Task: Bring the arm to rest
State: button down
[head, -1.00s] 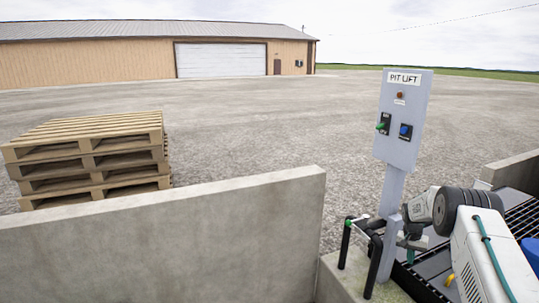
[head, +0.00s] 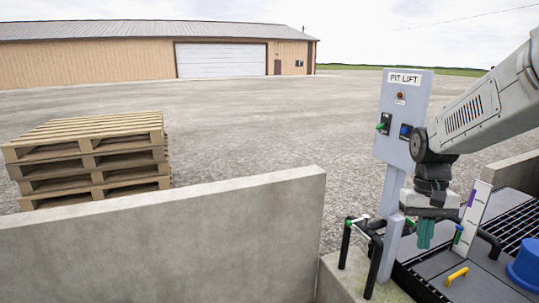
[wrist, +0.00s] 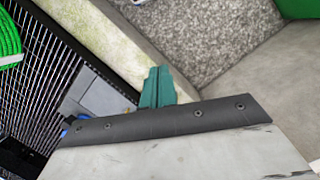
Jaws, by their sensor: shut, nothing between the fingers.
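My gripper (head: 426,234) hangs from my arm at the right of the head view, its green fingers pointing down and pressed together with nothing between them. In the wrist view the shut green fingers (wrist: 157,88) show above a dark strip on my gripper's body. The gripper is in front of the post of the grey pit lift box (head: 403,115), to the right of the black pipes (head: 372,255). It appears apart from the floor; whether it touches anything nearby I cannot tell.
A concrete wall (head: 180,245) crosses the front left, with stacked pallets (head: 90,160) behind it. At right are a dark grating (head: 515,220), a white labelled board (head: 472,218), a yellow handle (head: 457,275) and a blue object (head: 526,262). A green coil (wrist: 8,40) shows in the wrist view.

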jog(key=s+a+r+n+t, duration=0.1)
jog(key=s+a+r+t, duration=0.1)
jog(key=s, duration=0.9)
jog(key=s+a+r+n+t, duration=0.1)
jog(key=s+a+r, duration=0.3)
jog(key=s, duration=0.8)
jog(key=shift+a+r+t, duration=0.15)
jog(key=shift+a+t, duration=0.25)
jog(key=shift+a, duration=0.55)
